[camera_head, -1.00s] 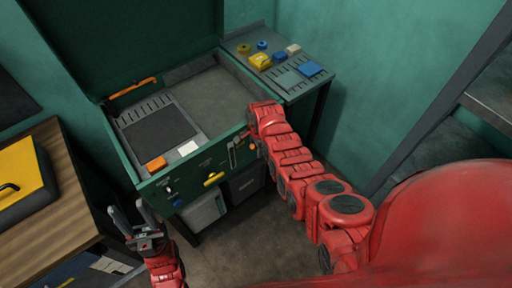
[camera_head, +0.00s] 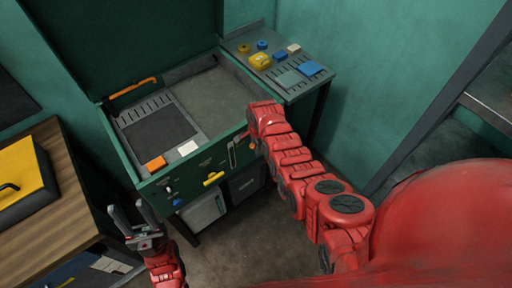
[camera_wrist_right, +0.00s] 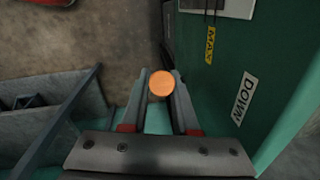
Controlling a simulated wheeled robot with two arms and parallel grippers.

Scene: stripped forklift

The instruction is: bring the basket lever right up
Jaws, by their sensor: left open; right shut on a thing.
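The basket lever shows as a round orange knob (camera_wrist_right: 161,86) in the right wrist view. My right gripper (camera_wrist_right: 161,78) is shut on it, with one finger on each side. In the head view my right arm reaches to the right part of the green machine's front panel (camera_head: 203,173), and the arm largely hides the lever there. A yellow MAX label (camera_wrist_right: 210,45) and a white DOWN label (camera_wrist_right: 244,99) are on the green panel beside the knob. My left gripper (camera_head: 128,210) is open and empty, low at the left, in front of the machine and apart from it.
A wooden table (camera_head: 50,205) with a yellow case (camera_head: 22,180) stands at the left. A grey side shelf (camera_head: 290,82) with small blue and yellow items is behind right. Grey bins (camera_head: 204,213) sit below the panel. The floor in front is clear.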

